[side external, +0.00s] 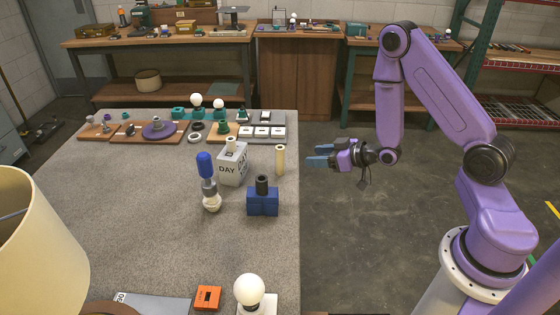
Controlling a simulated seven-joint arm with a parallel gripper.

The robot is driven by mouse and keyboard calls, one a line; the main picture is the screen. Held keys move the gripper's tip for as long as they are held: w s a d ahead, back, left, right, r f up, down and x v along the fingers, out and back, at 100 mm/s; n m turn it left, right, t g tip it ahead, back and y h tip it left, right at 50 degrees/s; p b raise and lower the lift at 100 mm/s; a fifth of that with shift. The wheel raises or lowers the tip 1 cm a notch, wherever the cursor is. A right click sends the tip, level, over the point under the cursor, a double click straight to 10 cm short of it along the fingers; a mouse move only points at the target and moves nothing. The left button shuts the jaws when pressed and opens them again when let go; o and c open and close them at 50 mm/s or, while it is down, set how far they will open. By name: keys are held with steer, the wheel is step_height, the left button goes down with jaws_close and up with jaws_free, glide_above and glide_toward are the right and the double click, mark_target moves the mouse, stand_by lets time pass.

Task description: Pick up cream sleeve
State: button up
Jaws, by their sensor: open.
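The cream sleeve (280,160) is a slim, pale cylinder. It stands upright near the right edge of the grey table, just right of the white box marked DAY. My gripper (314,156) has blue fingers that point left toward the sleeve. It is open and empty, off to the right of the sleeve and apart from it. It appears to be just past the table's right edge. Nothing hides the sleeve.
The white DAY box (232,171) holds a short cream piece (231,145). A blue block with a dark cylinder (263,198) stands in front of the sleeve. A blue-handled tool or part (207,178) stands upright to the left. Trays of lamp parts (262,132) lie behind.

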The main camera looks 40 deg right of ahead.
mark_target(280, 160)
steer(key=x, duration=1)
steer(key=shift+s, duration=0.1)
steer(key=shift+a+x, duration=0.1)
steer(key=shift+x, duration=1.3)
steer(key=shift+a+x, duration=0.15)
steer(key=shift+x, duration=1.25)
steer(key=shift+s, duration=0.1)
steer(key=c, duration=1)
